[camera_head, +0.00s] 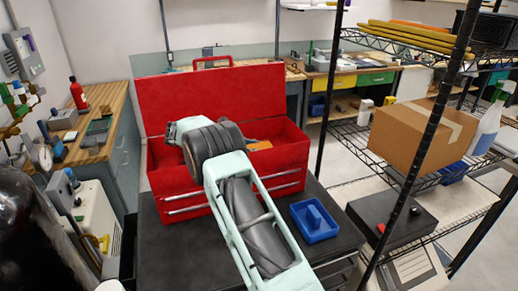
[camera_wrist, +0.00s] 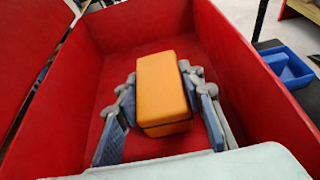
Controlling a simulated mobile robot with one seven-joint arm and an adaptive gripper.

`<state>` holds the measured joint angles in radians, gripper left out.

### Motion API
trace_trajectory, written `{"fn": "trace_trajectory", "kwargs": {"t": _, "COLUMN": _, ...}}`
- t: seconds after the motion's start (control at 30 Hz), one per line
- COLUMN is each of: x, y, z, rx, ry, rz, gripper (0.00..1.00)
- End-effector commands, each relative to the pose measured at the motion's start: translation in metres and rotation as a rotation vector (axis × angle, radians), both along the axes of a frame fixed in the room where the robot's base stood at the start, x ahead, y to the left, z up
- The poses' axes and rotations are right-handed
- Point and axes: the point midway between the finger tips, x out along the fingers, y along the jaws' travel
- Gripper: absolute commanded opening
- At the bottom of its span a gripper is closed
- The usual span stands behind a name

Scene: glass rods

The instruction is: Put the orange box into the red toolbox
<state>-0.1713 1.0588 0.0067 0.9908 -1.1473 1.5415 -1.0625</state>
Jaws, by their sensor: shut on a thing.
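The red toolbox (camera_head: 220,95) stands on a black cart top with its lid raised. In the wrist view its red wall (camera_wrist: 245,65) surrounds the orange box (camera_wrist: 160,82). The box is between the two fingers of my gripper (camera_wrist: 160,128), which is shut on it. Both are inside the toolbox opening; whether the box touches the floor of the toolbox is not clear. In the head view my arm hides the gripper, and only a small orange part of the box (camera_head: 259,145) shows past it.
A blue tray (camera_head: 314,220) sits on the black cart top (camera_head: 165,250) right of the toolbox. A wooden bench (camera_head: 100,118) stands at left.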

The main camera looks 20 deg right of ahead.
Motion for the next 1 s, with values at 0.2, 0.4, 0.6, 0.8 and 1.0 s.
{"fn": "trace_trajectory", "kwargs": {"t": 0.2, "x": 0.0, "y": 0.0, "z": -0.003, "rx": -0.001, "ry": 0.0, "rz": 0.0, "gripper": 0.41}}
{"fn": "trace_trajectory", "kwargs": {"t": 0.4, "x": 0.0, "y": 0.0, "z": -0.003, "rx": 0.0, "ry": 0.0, "rz": 0.0, "gripper": 0.56}}
{"fn": "trace_trajectory", "kwargs": {"t": 0.6, "x": 0.0, "y": 0.0, "z": -0.003, "rx": 0.0, "ry": 0.001, "rz": 0.0, "gripper": 0.56}}
{"fn": "trace_trajectory", "kwargs": {"t": 0.8, "x": 0.001, "y": 0.017, "z": 0.004, "rx": 0.0, "ry": -0.002, "rz": 0.004, "gripper": 0.56}}
{"fn": "trace_trajectory", "kwargs": {"t": 1.0, "x": 0.001, "y": 0.057, "z": 0.02, "rx": -0.001, "ry": -0.002, "rz": 0.005, "gripper": 0.56}}
